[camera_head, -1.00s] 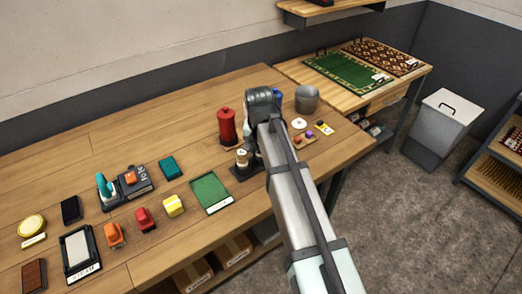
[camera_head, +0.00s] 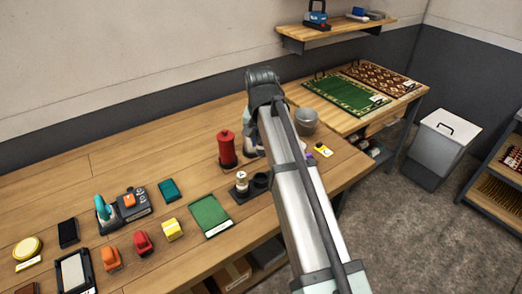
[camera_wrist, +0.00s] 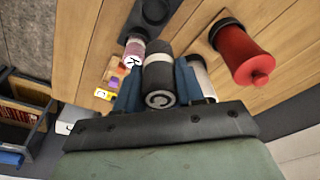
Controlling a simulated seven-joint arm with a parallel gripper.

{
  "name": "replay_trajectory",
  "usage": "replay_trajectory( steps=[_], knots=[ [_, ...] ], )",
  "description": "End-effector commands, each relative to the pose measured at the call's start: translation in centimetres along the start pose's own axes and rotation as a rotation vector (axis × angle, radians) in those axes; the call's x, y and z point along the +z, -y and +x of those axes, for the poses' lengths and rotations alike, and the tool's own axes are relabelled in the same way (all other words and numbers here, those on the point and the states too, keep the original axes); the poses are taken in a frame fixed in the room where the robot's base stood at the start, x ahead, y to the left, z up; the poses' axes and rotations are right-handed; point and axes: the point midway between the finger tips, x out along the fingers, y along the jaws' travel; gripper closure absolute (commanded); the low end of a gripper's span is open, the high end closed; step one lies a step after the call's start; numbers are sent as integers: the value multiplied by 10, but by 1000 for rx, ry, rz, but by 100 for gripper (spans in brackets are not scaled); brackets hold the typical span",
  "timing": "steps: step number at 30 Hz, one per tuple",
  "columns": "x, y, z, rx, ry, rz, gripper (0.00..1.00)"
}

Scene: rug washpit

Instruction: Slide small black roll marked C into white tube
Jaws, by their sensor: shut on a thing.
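My gripper (camera_wrist: 160,88) is shut on a small black roll with a pale band, and a pale C shows on the near end of this black roll (camera_wrist: 158,72). In the head view my arm hides the fingers and the roll. A white cylinder with a dark end (camera_wrist: 203,82), perhaps the white tube, shows partly behind the right finger in the wrist view. A dark holder (camera_head: 247,194) stands on the bench with a pale marked roll (camera_head: 241,180) on its left and a dark round socket at its right. The pale roll also shows in the wrist view (camera_wrist: 133,55).
A red canister (camera_head: 226,150) stands left of my gripper. A metal pot (camera_head: 306,121) is to its right. A green mat (camera_head: 210,216) and several coloured blocks lie in front and left. The back of the bench is mostly clear at left.

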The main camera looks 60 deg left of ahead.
Motion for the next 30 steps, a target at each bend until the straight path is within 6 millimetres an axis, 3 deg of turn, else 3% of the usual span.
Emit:
replay_trajectory(
  steps=[1,6,14,21,30],
  knots=[
    [-19,6,-4,-3,0,2,92],
    [-66,26,-12,-20,6,-13,92],
    [-124,58,-22,-59,11,-227,92],
    [-128,63,-22,-79,6,-447,92],
    [-127,63,-20,-79,3,-533,92]
  ],
)
